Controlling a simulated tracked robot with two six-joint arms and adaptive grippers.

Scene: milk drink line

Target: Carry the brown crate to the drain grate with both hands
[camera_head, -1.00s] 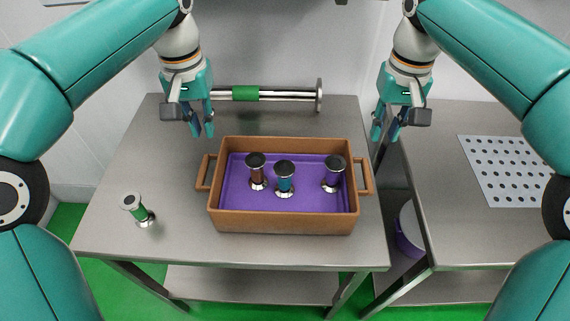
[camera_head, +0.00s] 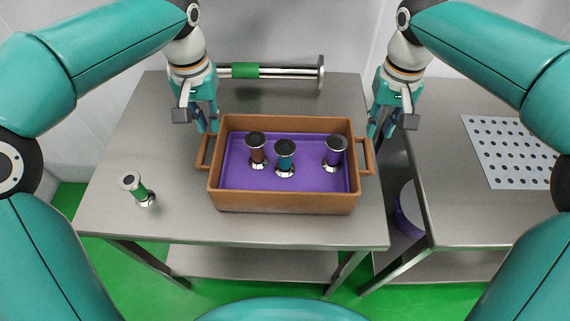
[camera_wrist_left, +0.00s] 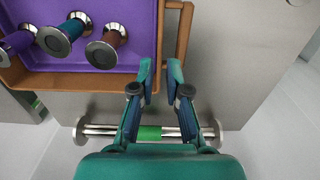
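The brown crate (camera_head: 285,201) stands on the left steel table. It has a purple floor and a handle at each end. Inside, brown (camera_head: 257,150), teal (camera_head: 285,160) and purple (camera_head: 334,152) metal-ended pieces stand upright. My left gripper (camera_head: 208,127) is open at the back end of the crate's left handle. In the left wrist view its parted fingers (camera_wrist_left: 160,68) are beside the end of that handle (camera_wrist_left: 184,32); contact is unclear. My right gripper (camera_head: 380,131) is open near the back end of the right handle (camera_head: 368,155). The drain grate (camera_head: 497,155), a perforated plate, lies on the right table.
A green metal-ended piece (camera_head: 138,190) stands left of the crate. A steel pipe piece with a green band (camera_head: 244,71) lies behind the crate. A gap separates the left table (camera_head: 130,140) from the right table (camera_head: 450,200), which is clear in front of the grate.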

